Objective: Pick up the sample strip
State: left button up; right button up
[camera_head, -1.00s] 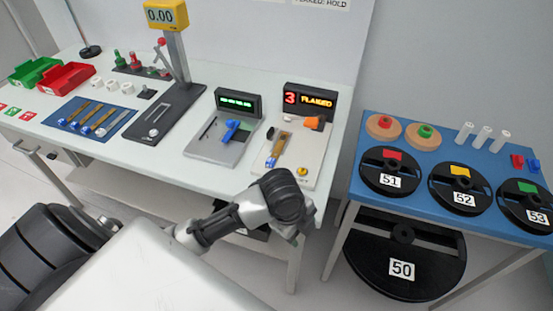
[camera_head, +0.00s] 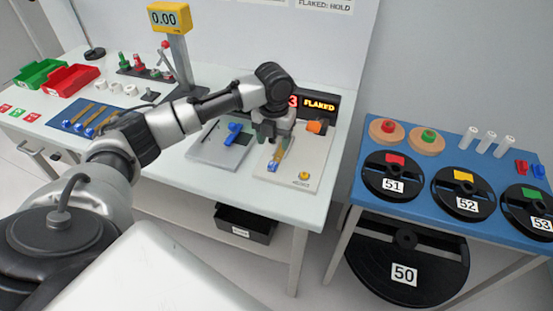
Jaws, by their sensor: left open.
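A tan sample strip (camera_head: 281,151) with a blue lower end lies on the pale plate (camera_head: 310,158) of the station whose display reads "FLAKED". My left gripper (camera_head: 267,138) is open, points down and is over the upper-left part of this plate, close beside the strip's upper end. I cannot tell whether the fingers touch the strip. My wrist hides part of the display and the back of the plate. My right gripper is not in view.
Several similar strips lie on a blue mat (camera_head: 73,113), partly behind my arm. A grey station with a blue clamp (camera_head: 233,132) stands left of the plate. A blue table (camera_head: 400,208) holds reels.

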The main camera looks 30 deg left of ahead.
aim_at(274, 162)
pick_arm(q)
notch_tip(274, 162, down, 8)
jog(key=shift+a+f+p, duration=0.1)
jog(key=shift+f+p, duration=0.15)
jog(key=shift+p, duration=0.25)
jog(key=shift+r, duration=0.1)
grip_shut()
